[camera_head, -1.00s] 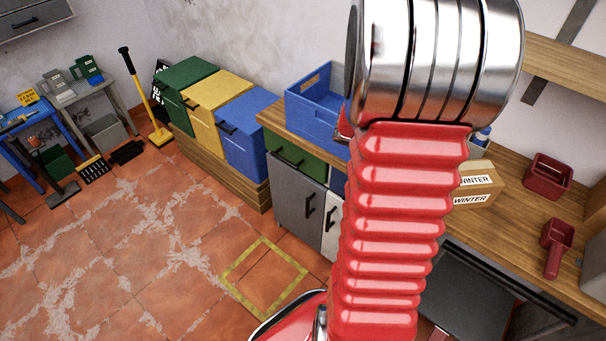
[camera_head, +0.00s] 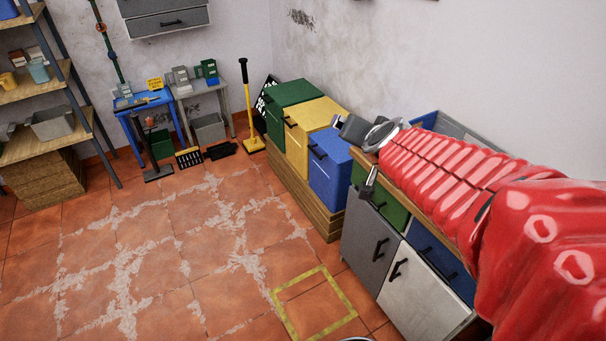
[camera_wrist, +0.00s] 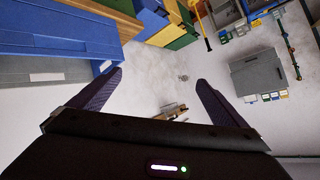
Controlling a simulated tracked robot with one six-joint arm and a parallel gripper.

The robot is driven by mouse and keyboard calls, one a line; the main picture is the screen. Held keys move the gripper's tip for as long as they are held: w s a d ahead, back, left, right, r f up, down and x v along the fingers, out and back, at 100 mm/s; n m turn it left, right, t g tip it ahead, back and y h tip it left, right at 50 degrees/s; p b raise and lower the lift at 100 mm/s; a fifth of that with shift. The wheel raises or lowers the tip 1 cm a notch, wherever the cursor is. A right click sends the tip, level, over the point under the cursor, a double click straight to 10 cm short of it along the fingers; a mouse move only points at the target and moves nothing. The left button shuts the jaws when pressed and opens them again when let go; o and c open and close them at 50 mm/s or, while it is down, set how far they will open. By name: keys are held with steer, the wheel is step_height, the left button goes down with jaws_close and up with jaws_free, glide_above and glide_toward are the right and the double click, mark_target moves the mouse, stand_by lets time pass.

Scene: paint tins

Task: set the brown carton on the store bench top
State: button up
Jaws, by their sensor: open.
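The brown carton is not in view now; a second ago a brown carton labelled WINTER stood on the wooden counter at right in the head view. My gripper (camera_head: 358,154) reaches out over the far end of the cabinet counter (camera_head: 425,290) in the head view, its fingers apart. The wrist view shows my gripper (camera_wrist: 160,82) open, with nothing between its fingers. Which surface is the store bench is not clear; a small grey bench (camera_head: 205,88) with boxes on it stands by the back wall. My red arm hides much of the counter top.
Green (camera_head: 295,95), yellow (camera_head: 312,122) and blue (camera_head: 330,170) bins stand on a wooden plinth beside the counter. A blue crate (camera_wrist: 60,38) shows close at left in the wrist view. A blue table (camera_head: 140,103) and shelving (camera_head: 75,75) are farther left. The tiled floor is mostly clear.

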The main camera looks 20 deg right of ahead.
steer(key=s+a+f+n+g+y, duration=0.1)
steer(key=s+a+n+y, duration=0.2)
steer(key=a, duration=0.4)
steer(key=s+a+n+g+y, duration=0.1)
steer(key=s+a+n+y, duration=0.15)
steer(key=s+a, duration=0.4)
steer(key=s+a+f+n+g+h, duration=0.1)
steer(key=s+f+n+g+h, duration=0.1)
steer(key=s, duration=0.8)
steer(key=shift+a+f+n+g, duration=0.3)
steer(key=shift+f+n+g, duration=0.2)
steer(key=shift+g, duration=0.4)
steer(key=shift+c, duration=0.6)
